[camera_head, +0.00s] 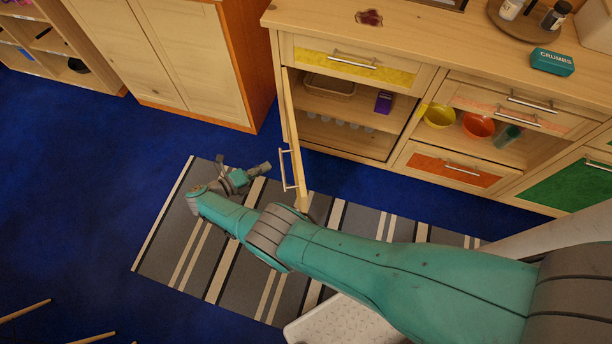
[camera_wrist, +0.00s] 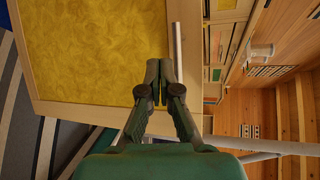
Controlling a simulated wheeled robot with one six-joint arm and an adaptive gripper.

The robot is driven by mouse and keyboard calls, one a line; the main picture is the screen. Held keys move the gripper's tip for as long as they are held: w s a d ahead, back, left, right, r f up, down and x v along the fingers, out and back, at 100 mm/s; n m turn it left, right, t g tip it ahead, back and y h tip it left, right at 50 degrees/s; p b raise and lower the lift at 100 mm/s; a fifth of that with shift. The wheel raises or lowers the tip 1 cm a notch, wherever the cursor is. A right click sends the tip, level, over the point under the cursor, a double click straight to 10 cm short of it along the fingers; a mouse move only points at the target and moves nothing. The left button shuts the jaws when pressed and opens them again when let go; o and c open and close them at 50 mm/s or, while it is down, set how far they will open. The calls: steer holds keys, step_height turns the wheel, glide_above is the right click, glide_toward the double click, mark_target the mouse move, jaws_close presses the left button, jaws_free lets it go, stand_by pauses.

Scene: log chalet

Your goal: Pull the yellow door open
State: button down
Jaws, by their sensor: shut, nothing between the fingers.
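The yellow door (camera_head: 297,135) stands swung out from the cabinet, seen nearly edge-on in the head view, with its bar handle (camera_head: 287,170) facing left. In the wrist view its yellow panel (camera_wrist: 85,45) fills the upper left, and the handle (camera_wrist: 178,45) runs upright near its edge. My gripper (camera_head: 264,168) is to the left of the door, on its handle side. In the wrist view its fingers (camera_wrist: 160,72) are together and empty, just left of the handle in the picture. Whether they touch the door is not clear.
The open cabinet shows a wooden bin (camera_head: 330,84), a purple box (camera_head: 383,102) and several glasses below. A drawer (camera_head: 352,62) is above. A striped rug (camera_head: 190,240) lies under my arm. Blue floor (camera_head: 90,170) is clear to the left, before a wooden cupboard (camera_head: 190,60).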

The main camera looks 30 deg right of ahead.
steer(key=w+d+r+n+t+y, duration=0.2)
steer(key=w+d+t+y, duration=0.35)
steer(key=w, duration=0.55)
steer(key=w+d+r+n+t+y, duration=0.15)
steer(key=w+d+t+y, duration=0.35)
steer(key=w, duration=0.6)
steer(key=s+d+r+n+y, duration=0.2)
steer(key=s+n+y, duration=0.1)
steer(key=s+d+r+n+y, duration=0.1)
steer(key=s+r+n+y, duration=0.1)
steer(key=s+r+y, duration=0.1)
steer(key=s+d+r+n+y, duration=0.2)
steer(key=s+r+n+y, duration=0.1)
steer(key=s+y, duration=0.2)
steer(key=shift+d+n, duration=0.35)
steer(key=s+d+n+g+y, duration=0.1)
steer(key=s+d+g, duration=0.15)
steer(key=s, duration=0.65)
steer(key=s+d+g, duration=0.1)
steer(key=s+g, duration=0.3)
steer(key=s, duration=0.6)
steer(key=s+d+n+g+y, duration=0.1)
steer(key=s+d+g, duration=0.15)
steer(key=s, duration=0.65)
steer(key=a+r+x, duration=0.1)
steer(key=x, duration=1.2)
steer(key=shift+w+a, duration=0.3)
steer(key=shift+a, duration=0.2)
